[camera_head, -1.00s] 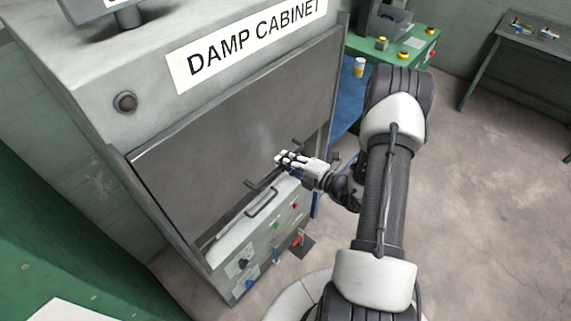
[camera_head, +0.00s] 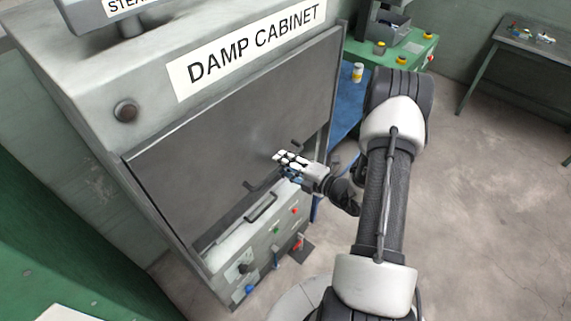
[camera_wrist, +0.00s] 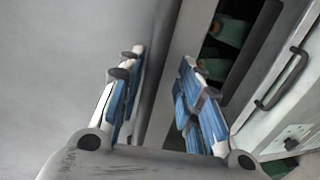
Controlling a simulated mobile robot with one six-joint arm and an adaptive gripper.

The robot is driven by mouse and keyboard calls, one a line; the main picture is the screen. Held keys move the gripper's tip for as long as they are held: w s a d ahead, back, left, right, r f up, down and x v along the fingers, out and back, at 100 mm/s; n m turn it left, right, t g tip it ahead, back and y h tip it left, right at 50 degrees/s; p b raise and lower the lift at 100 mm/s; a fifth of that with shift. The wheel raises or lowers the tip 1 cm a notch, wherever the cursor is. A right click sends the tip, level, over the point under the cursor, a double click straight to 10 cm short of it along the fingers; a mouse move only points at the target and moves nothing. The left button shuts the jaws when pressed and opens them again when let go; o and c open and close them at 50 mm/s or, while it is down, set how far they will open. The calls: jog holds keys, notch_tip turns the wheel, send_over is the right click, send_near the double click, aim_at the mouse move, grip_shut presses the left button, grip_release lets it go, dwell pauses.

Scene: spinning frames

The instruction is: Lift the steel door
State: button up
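The steel door (camera_head: 215,150) is a large flat dark-grey panel on the front of the damp cabinet, below its sign. Dark handle ends (camera_head: 250,187) show near its lower edge; the middle of that handle is hidden behind my gripper. My gripper (camera_head: 287,163) is at the door's lower right part. In the wrist view my gripper (camera_wrist: 160,95) has its two blue-padded fingers apart, with nothing clearly held between them. The door's grey face (camera_wrist: 60,60) fills the left there. Whether the fingers touch the door I cannot tell.
Below the door is a pale lower panel with its own handle (camera_head: 262,207), knobs and buttons. A dark opening (camera_wrist: 235,35) with greenish items shows beside the door's edge.

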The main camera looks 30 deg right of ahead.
jog(key=v, duration=1.2)
jog(key=shift+a, duration=0.15)
jog(key=s+a+r+n+g+y+b, duration=0.25)
jog(key=a+n+g+b, duration=0.2)
jog(key=a+n, duration=0.65)
jog(key=s+a+r+n+g+y+b, duration=0.2)
jog(key=a+r+n+g+y+b, duration=0.3)
jog(key=a+n, duration=0.55)
jog(key=s+n+h+b, duration=0.3)
jog(key=s+n+h, duration=0.2)
jog(key=n, duration=0.9)
jog(key=s+d+n+h+b, duration=0.1)
jog(key=s+n+h+b, duration=0.3)
jog(key=n, duration=1)
jog(key=s+h, duration=0.2)
jog(key=h, duration=0.2)
jog(key=shift+d, duration=0.15)
